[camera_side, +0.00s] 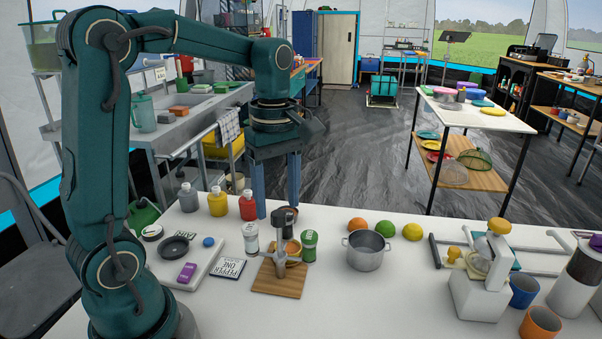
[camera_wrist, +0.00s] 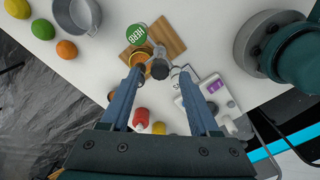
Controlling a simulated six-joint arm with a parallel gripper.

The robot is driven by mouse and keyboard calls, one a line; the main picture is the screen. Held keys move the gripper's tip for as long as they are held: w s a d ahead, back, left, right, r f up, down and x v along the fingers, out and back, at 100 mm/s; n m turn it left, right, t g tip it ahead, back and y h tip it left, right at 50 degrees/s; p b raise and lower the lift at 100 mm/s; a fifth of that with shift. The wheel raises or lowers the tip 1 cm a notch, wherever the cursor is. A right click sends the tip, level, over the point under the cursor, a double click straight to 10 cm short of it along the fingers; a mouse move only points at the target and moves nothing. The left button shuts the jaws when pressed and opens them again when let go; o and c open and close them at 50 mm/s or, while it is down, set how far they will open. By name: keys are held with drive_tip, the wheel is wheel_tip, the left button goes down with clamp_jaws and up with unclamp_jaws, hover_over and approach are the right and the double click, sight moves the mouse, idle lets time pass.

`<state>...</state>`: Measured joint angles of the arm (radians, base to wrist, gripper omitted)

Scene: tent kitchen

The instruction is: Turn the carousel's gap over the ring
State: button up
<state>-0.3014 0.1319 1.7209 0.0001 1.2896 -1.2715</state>
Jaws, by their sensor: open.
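The carousel (camera_side: 281,262) is a small grey stand with arms on a wooden board (camera_side: 277,286). Around it stand a white jar with a dark lid (camera_side: 251,238), a green-labelled jar (camera_side: 309,246) and a dark-lidded jar (camera_side: 291,213). In the wrist view the green lid reads HERB (camera_wrist: 137,32). An orange round piece, possibly the ring (camera_side: 291,248), lies beside the hub, partly hidden by it. I cannot tell exactly where the gap is. My gripper (camera_side: 278,211) points down, open, above the back of the carousel. In the wrist view a dark lid (camera_wrist: 160,69) shows between its fingertips.
A card reading PEPPER ONE (camera_side: 230,268) and a white tray with a black dish (camera_side: 174,247) are on the left. Sauce bottles (camera_side: 217,202) stand behind. A metal pot (camera_side: 366,252) and fruit are on the right. The table front is clear.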

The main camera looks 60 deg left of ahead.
drive_tip(key=shift+f, duration=1.15)
clamp_jaws()
